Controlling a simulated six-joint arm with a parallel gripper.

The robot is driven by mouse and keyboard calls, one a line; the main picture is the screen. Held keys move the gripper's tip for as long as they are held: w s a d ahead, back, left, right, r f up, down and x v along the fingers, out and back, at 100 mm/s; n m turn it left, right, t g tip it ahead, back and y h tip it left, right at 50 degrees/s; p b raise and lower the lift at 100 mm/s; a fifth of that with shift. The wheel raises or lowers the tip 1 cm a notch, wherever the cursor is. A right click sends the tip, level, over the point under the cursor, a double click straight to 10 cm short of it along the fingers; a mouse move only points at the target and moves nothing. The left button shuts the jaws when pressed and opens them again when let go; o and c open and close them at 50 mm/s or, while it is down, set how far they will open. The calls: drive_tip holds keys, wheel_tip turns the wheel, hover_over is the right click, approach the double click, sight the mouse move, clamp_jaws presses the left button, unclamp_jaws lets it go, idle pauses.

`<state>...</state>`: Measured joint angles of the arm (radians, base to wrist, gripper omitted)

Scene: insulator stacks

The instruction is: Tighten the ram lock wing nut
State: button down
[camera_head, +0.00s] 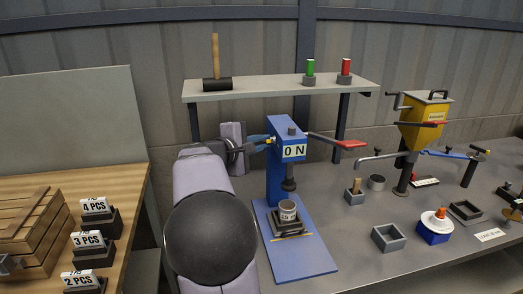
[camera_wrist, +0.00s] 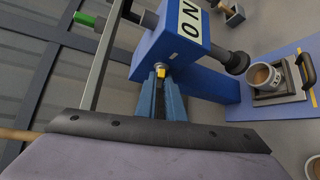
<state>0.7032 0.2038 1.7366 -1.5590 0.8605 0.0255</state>
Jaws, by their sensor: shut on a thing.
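The blue press (camera_head: 283,170) stands on its blue base plate and bears an "ON" label. A small yellow wing nut (camera_wrist: 161,72) sits at the side of the press head. My gripper (camera_head: 266,141) reaches in from the left, with its blue fingers shut on the nut at the tips. In the wrist view my gripper (camera_wrist: 160,78) meets the head beside the label; the fingers hide part of the nut. The dark ram (camera_head: 289,184) hangs above a pale cup (camera_head: 288,210) on a dark plate. The red-tipped lever (camera_head: 336,141) points right.
A shelf (camera_head: 270,88) behind the press carries a mallet (camera_head: 217,75) and green and red pieces. A yellow hopper (camera_head: 425,120), grey trays (camera_head: 388,238) and a blue-and-white device (camera_head: 434,226) stand to the right. A wooden crate (camera_head: 30,235) and count signs stand at left.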

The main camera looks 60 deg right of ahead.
drive_tip(key=shift+s+f+m+t+h+b, duration=0.25)
drive_tip(key=shift+m+h+b, duration=0.4)
drive_tip(key=shift+b, duration=3.2)
drive_tip(key=shift+w+f+m+t+h+b, duration=0.25)
drive_tip(key=shift+m+h+b, duration=0.35)
drive_tip(key=shift+b, duration=3.2)
drive_tip(key=shift+s+b, duration=0.1)
drive_tip(key=shift+b, duration=0.75)
drive_tip(key=shift+r+h, duration=0.25)
drive_tip(key=shift+r, duration=0.05)
drive_tip(key=c, duration=1.9)
unclamp_jaws()
drive_tip(key=shift+f, duration=0.1)
drive_tip(key=shift+o, duration=0.2)
drive_tip(key=shift+a, duration=0.1)
drive_tip(key=a+b, duration=0.1)
drive_tip(key=a, duration=0.6)
